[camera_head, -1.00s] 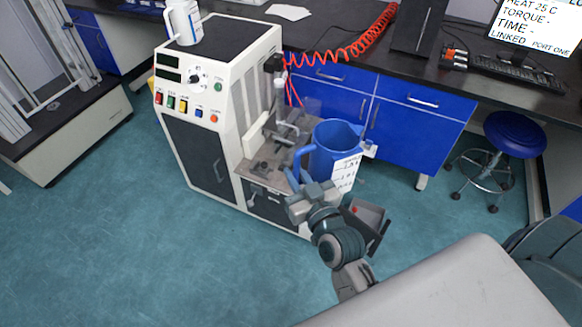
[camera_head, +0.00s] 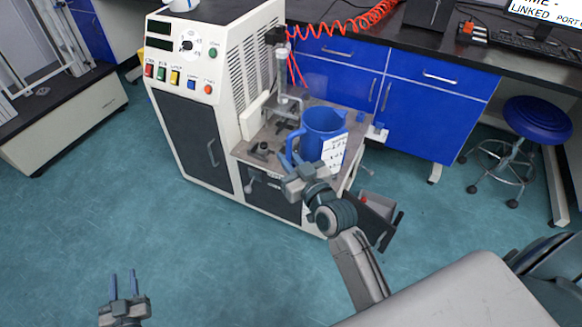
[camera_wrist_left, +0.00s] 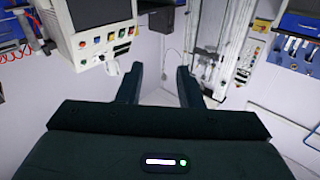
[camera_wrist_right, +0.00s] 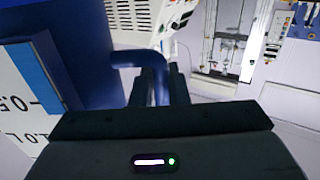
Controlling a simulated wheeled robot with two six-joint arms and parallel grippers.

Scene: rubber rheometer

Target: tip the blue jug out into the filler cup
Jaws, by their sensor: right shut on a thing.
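The blue jug (camera_head: 318,128) with a white marked label is upright, mouth up, in front of the machine's shelf in the head view. My right gripper (camera_head: 291,170) is shut on its handle (camera_wrist_right: 150,62), as the right wrist view also shows. Whether the jug touches the shelf I cannot tell. My left gripper (camera_head: 123,276) is open and empty, low at the left over the floor. Its fingers also stand apart in the left wrist view (camera_wrist_left: 160,75). I cannot surely make out the filler cup; a white vessel (camera_head: 183,4) on the machine's top is cut off.
The cream machine (camera_head: 190,120) with buttons stands at centre left; its shelf (camera_head: 265,150) carries metal fittings. An open grey tray (camera_head: 378,212) juts out at its lower right. Blue cabinets (camera_head: 430,112) and a stool (camera_head: 537,120) are at the right. The floor at left is clear.

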